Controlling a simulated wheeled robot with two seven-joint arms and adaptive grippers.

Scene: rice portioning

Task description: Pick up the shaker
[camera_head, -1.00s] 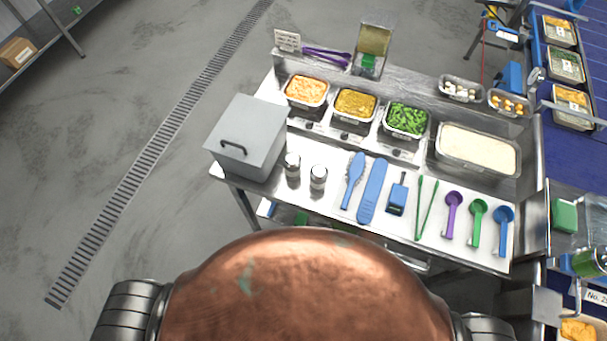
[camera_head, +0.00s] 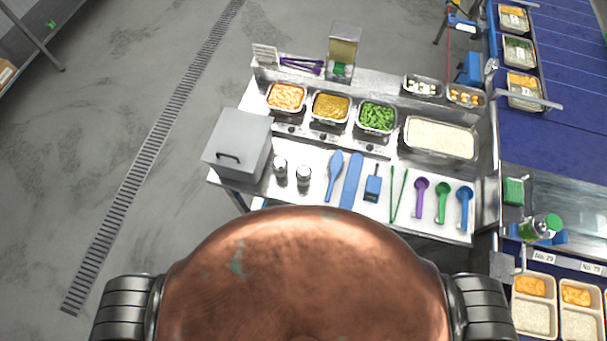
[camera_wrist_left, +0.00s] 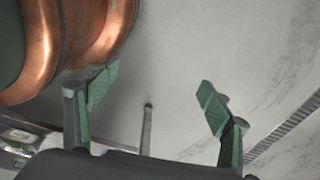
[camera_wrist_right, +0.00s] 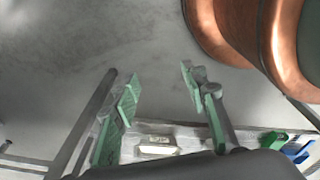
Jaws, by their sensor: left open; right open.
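Two small shakers with metal tops stand upright side by side on the steel table, right of the grey lidded box. In the head view these are the left shaker (camera_head: 280,167) and the right shaker (camera_head: 303,175). My left gripper (camera_wrist_left: 155,92) is open and empty in the left wrist view, over the floor beside my copper-coloured body. My right gripper (camera_wrist_right: 157,88) is open and empty in the right wrist view. Neither gripper shows in the head view, and no shaker shows clearly in the wrist views.
The grey box (camera_head: 239,143) stands at the table's left end. Blue utensils, tongs and coloured scoops (camera_head: 442,200) lie right of the shakers. Food pans (camera_head: 441,155) line the back. A blue conveyor (camera_head: 560,80) with trays runs at the right.

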